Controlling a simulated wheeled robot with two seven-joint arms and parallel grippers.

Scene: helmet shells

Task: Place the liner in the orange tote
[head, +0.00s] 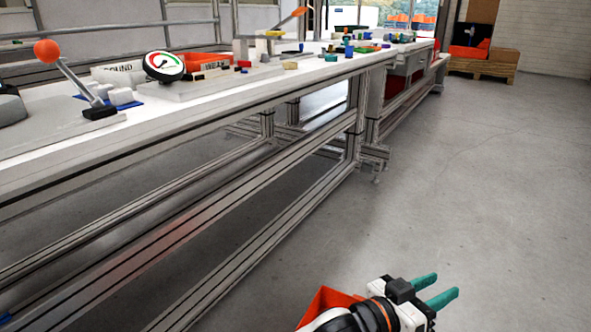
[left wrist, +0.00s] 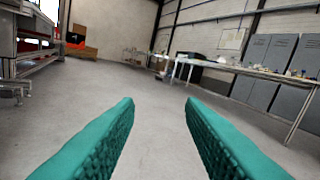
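My left gripper (head: 447,284) is at the bottom of the head view, over the floor to the right of the long bench. Its two teal fingers are apart, with nothing between them. They also stand apart and empty in the left wrist view (left wrist: 160,101). An orange-red open box (head: 325,301) shows partly behind my left wrist; most of it is hidden, so I cannot tell whether it is the tote. A distant orange container (head: 467,52) sits on a wooden pallet at the back right. I cannot make out a liner. My right gripper is out of view.
A long bench (head: 200,118) runs along the left, holding a round gauge (head: 164,66), an orange-knobbed lever (head: 47,51) and small parts. The floor (head: 480,170) to the right is clear. Another table (left wrist: 262,75) and grey cabinets (left wrist: 275,60) stand right in the wrist view.

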